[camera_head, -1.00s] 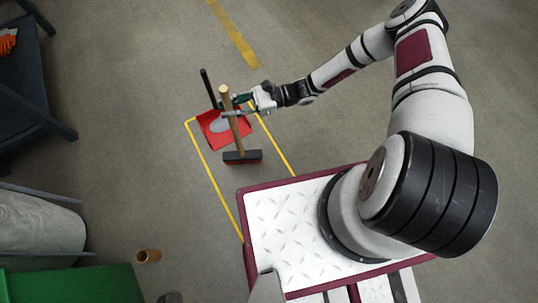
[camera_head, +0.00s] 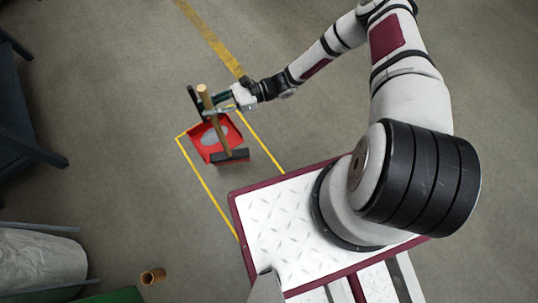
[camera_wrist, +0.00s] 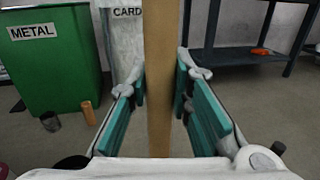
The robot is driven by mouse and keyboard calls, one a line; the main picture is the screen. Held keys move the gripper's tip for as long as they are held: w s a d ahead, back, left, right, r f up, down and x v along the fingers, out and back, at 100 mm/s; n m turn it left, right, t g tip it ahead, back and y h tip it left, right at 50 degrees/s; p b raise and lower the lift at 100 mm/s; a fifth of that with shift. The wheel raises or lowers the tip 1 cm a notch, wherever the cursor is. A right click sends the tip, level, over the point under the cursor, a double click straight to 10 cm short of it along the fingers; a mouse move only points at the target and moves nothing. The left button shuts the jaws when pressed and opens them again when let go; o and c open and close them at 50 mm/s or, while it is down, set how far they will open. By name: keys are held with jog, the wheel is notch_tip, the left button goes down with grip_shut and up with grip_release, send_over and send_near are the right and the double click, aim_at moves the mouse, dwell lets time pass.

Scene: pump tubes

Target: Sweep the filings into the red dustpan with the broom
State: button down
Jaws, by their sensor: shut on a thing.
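My gripper (camera_head: 217,106) is shut on the broom's wooden handle (camera_head: 222,133), which leans slightly. In the wrist view the handle (camera_wrist: 158,75) runs upright between the teal finger pads. The broom's dark head (camera_head: 231,157) is at the near right edge of the red dustpan (camera_head: 203,153), overlapping it in the picture. I cannot tell whether the bristles touch pan or floor. The dustpan lies on the floor, its black handle (camera_head: 194,102) rising at the far side. A light grey patch, seemingly filings (camera_head: 209,137), shows within the pan, partly hidden by the handle.
Yellow tape (camera_head: 205,184) borders the area around the pan. A dark shelf (camera_head: 22,130) stands at the left. The floor between is clear.

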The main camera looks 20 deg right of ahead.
aim_at(207, 101)
jog(key=shift+r+p, duration=0.9)
jog(key=shift+r, duration=0.95)
